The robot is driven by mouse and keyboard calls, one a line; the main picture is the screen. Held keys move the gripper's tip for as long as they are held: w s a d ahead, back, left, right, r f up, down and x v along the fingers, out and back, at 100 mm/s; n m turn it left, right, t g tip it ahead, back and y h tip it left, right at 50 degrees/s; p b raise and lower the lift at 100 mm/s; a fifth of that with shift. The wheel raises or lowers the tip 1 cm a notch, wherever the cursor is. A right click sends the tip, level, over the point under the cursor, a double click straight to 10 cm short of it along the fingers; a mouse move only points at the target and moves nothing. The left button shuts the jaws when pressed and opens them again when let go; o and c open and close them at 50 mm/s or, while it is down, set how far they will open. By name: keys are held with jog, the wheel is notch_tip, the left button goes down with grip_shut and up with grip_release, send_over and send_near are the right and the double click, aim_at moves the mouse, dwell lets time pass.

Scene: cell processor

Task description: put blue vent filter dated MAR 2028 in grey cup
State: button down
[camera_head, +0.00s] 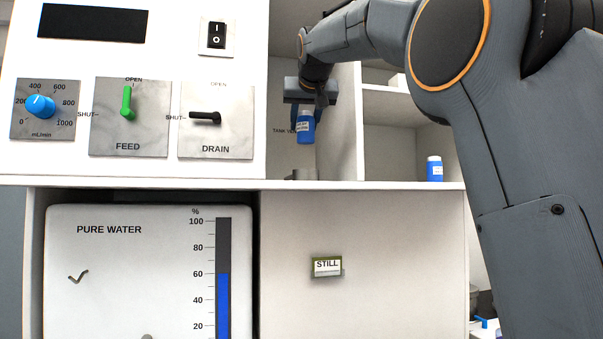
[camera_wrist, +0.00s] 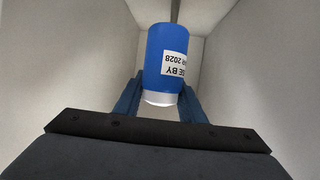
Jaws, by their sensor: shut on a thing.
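A blue vent filter (camera_head: 306,130) with a white cap hangs in my gripper (camera_head: 307,106), inside the bay right of the panel.
Another blue bottle-like filter (camera_head: 434,169) with a white cap stands in the right shelf compartment. A wall (camera_head: 359,120) parts it from the bay. The panel with the feed lever (camera_head: 127,102) and drain lever (camera_head: 205,117) is at left. Bay walls are close around my gripper.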

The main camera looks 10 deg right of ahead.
aim_at(310, 128)
notch_tip(310, 128, down, 9)
jog(key=shift+s+a+f+p, duration=0.1)
jog(key=shift+s+p, duration=0.05)
jog(key=shift+p, duration=0.4)
jog(key=c, duration=1.2)
grip_release()
jog(key=shift+o, duration=0.2)
jog(key=b+v, duration=0.3)
jog(key=v, duration=0.9)
jog(key=shift+b, duration=0.35)
